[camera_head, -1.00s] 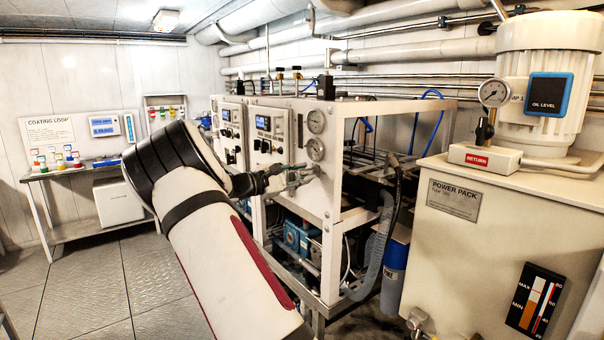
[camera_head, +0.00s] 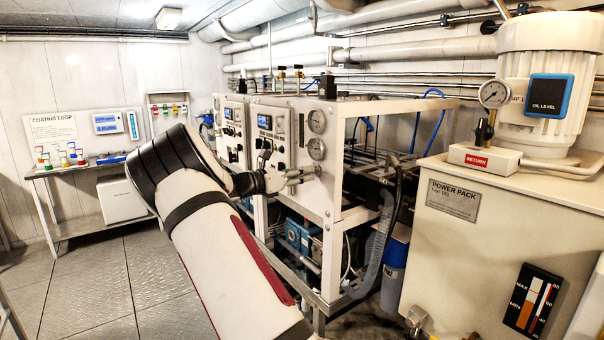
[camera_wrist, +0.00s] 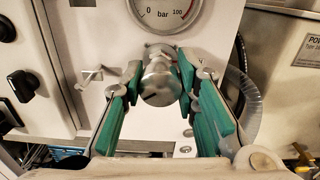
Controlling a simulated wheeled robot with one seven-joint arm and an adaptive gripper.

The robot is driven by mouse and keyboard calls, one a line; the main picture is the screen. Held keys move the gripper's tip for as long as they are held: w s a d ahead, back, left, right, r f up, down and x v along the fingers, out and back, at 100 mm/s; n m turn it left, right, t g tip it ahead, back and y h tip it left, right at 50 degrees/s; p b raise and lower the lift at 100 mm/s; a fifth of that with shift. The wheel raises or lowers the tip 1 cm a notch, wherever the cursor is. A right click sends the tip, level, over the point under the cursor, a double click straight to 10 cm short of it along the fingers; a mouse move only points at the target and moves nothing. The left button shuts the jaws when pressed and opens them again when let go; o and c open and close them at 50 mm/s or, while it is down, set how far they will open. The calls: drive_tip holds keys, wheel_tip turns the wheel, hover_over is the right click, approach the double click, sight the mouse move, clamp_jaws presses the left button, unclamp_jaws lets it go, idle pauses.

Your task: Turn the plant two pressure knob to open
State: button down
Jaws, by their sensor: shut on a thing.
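The pressure knob (camera_wrist: 160,84) is a round silver metal knob on the white front panel, just below a bar gauge (camera_wrist: 165,12) in the wrist view. My gripper (camera_wrist: 160,78) has green-padded fingers, one on each side of the knob, and is shut on it. In the head view my gripper (camera_head: 297,178) reaches the lower right of the nearer panel (camera_head: 292,200), below two round gauges (camera_head: 316,149). The knob itself is too small to make out there. I cannot tell from the frames how far it is turned.
A small metal latch (camera_wrist: 92,76) sits left of the knob, and black switches (camera_wrist: 20,84) are further left. A grey corrugated hose (camera_wrist: 244,100) runs right of the panel. The power pack cabinet (camera_head: 500,235) stands on the right. Floor at left is clear.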

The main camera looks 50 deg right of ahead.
drive_tip(key=shift+f+n, duration=0.15)
drive_tip(key=shift+n, duration=0.85)
drive_tip(key=c, duration=1.2)
unclamp_jaws()
drive_tip(key=v, duration=1.2)
drive_tip(key=shift+w, duration=0.1)
